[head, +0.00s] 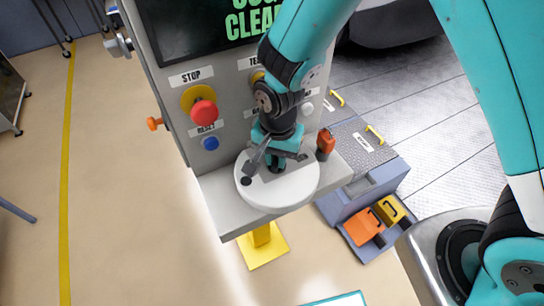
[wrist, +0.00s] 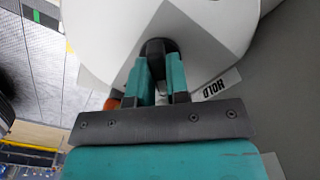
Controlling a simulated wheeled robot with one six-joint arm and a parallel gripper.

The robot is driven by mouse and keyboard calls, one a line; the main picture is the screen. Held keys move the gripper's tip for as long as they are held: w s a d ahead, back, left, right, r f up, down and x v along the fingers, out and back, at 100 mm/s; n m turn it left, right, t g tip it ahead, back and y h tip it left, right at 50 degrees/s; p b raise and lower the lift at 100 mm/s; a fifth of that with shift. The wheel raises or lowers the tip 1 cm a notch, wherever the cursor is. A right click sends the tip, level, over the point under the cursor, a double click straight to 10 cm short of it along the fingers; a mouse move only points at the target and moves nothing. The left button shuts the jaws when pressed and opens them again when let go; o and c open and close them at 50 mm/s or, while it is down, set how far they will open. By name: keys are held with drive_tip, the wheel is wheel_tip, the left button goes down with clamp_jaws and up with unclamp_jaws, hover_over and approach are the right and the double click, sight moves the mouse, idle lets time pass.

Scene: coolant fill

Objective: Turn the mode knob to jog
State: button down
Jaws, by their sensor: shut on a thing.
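The mode knob shows in the wrist view as a black grip (wrist: 158,46) on a white disc (wrist: 215,22). In the head view the white disc (head: 290,195) lies on the lower ledge of the grey console. My gripper (head: 275,163) reaches down from above onto the middle of the disc. In the wrist view its two teal fingers (wrist: 160,75) are shut on the black grip, one on each side.
On the console are a red stop button (head: 204,113), a blue reset button (head: 210,143) and a dark screen (head: 205,30) with green text. A small orange-red object (head: 326,144) stands right of my gripper.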

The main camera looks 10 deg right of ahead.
drive_tip(key=c, duration=1.1)
unclamp_jaws()
drive_tip(key=shift+r, duration=0.15)
wheel_tip(320, 180, up, 17)
drive_tip(key=b, duration=0.2)
drive_tip(key=shift+r, duration=0.1)
drive_tip(key=s+d+r+n+y, duration=0.2)
drive_tip(key=s+n, duration=0.4)
drive_tip(key=s, duration=0.1)
drive_tip(key=s+d+r+n+y, duration=0.2)
drive_tip(key=s+d+n, duration=0.1)
drive_tip(key=s+n, duration=0.4)
drive_tip(key=shift+s+d, duration=0.3)
drive_tip(key=shift+s, duration=0.15)
